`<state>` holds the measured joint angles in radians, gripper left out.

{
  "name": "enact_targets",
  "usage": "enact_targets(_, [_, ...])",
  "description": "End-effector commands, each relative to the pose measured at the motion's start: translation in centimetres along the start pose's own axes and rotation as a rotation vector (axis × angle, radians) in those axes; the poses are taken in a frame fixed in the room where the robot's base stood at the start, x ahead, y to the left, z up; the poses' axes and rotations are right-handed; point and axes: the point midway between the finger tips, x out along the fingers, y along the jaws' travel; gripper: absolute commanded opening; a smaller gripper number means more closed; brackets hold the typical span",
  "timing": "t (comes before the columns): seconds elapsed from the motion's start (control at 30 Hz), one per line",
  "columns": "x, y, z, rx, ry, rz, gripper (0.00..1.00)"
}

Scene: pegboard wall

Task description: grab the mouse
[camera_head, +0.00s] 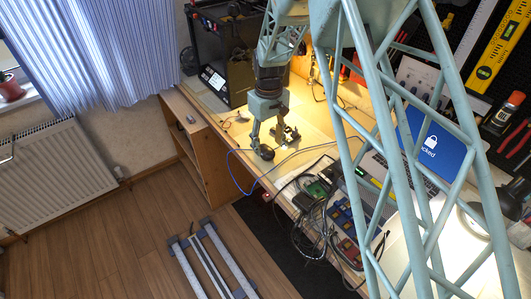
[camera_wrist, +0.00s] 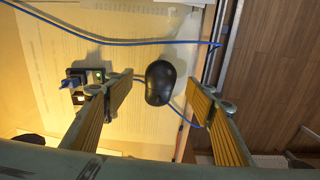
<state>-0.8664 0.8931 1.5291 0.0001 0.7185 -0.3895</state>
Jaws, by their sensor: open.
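The black mouse (camera_wrist: 160,83) lies on the lit desk, near its edge, in the middle of the wrist view. A dark rounded shape that looks like it shows by my gripper in the head view (camera_head: 265,153). My gripper (camera_wrist: 164,88) is open and points down at the desk, one finger to each side of the mouse in the wrist view. The right finger is apart from the mouse; a small gap also shows at the left finger. How far the fingertips are above the desk is hard to tell.
A small dark device (camera_wrist: 88,86) with a green light sits just left of the mouse, close to the left finger. A blue cable (camera_wrist: 120,42) crosses the desk. Boards and wires (camera_head: 320,190) and a laptop (camera_head: 435,140) lie further right.

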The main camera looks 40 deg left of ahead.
Motion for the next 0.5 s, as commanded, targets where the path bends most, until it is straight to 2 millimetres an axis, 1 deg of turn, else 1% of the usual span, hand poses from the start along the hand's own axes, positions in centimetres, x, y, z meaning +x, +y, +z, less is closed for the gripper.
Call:
enact_targets(0.03, [0.6, -0.1, 0.0, 0.0, -0.001, -0.001, 0.5])
enact_targets(0.3, [3.5, -0.1, 0.0, 0.0, -0.002, -0.001, 0.5])
enact_targets(0.5, [4.4, -0.1, -0.1, 0.0, -0.001, 0.0, 0.5])
